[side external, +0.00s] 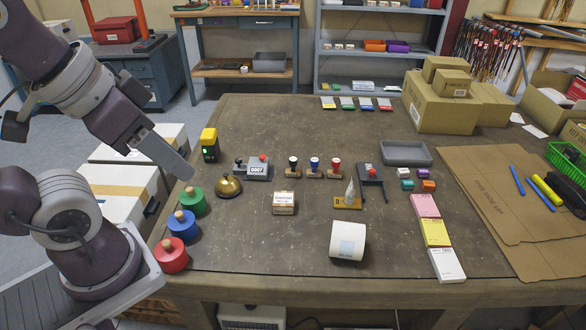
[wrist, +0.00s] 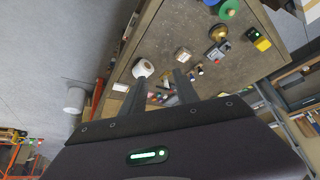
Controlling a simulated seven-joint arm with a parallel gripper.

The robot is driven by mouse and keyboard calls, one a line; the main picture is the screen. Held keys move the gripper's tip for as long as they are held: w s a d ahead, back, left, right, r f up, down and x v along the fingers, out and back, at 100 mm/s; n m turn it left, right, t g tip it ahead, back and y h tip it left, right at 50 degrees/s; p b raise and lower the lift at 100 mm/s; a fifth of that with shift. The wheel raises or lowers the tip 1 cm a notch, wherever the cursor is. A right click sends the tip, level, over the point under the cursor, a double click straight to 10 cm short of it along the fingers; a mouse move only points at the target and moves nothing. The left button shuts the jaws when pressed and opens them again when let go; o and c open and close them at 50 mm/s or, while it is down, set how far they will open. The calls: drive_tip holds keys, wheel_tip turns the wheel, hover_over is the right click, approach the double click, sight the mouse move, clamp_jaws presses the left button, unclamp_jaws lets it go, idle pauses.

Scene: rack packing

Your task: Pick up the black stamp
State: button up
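The black stamp (side external: 293,166) stands upright on the table in the side external view, with a dark knob on a wooden base. It is the leftmost of a row with a blue stamp (side external: 314,167) and a red stamp (side external: 334,168). My gripper (side external: 188,174) is in the air above the table's left edge, well left of the black stamp and apart from it. In the wrist view, the two fingers of my gripper (wrist: 158,84) are spread with nothing between them. The stamps there are too small to tell apart with certainty.
Green (side external: 192,201), blue (side external: 182,226) and red (side external: 171,256) knobbed discs line the left edge. A grey tray (side external: 405,153) is at right. The table behind the stamps is clear.

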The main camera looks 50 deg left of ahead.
drive_tip(key=w+a+t+y, duration=0.1)
drive_tip(key=w+a, duration=0.1)
drive_tip(key=w, duration=0.5)
drive_tip(key=w+a, duration=0.3)
drive_tip(key=w, duration=0.3)
drive_tip(key=t, duration=0.5)
hover_over(291, 160)
drive_tip(key=s, duration=0.4)
wheel_tip(291, 160, down, 24)
drive_tip(key=shift+n+t, duration=0.3)
drive_tip(key=shift+t, duration=0.6)
drive_tip(key=f, duration=0.2)
drive_tip(key=s+f, duration=0.1)
drive_tip(key=f, duration=0.2)
drive_tip(key=shift+s, duration=0.15)
drive_tip(key=x, duration=0.7)
drive_tip(key=shift+d+f, duration=0.1)
drive_tip(key=shift+d, duration=0.15)
drive_tip(key=shift+s, duration=0.1)
clamp_jaws()
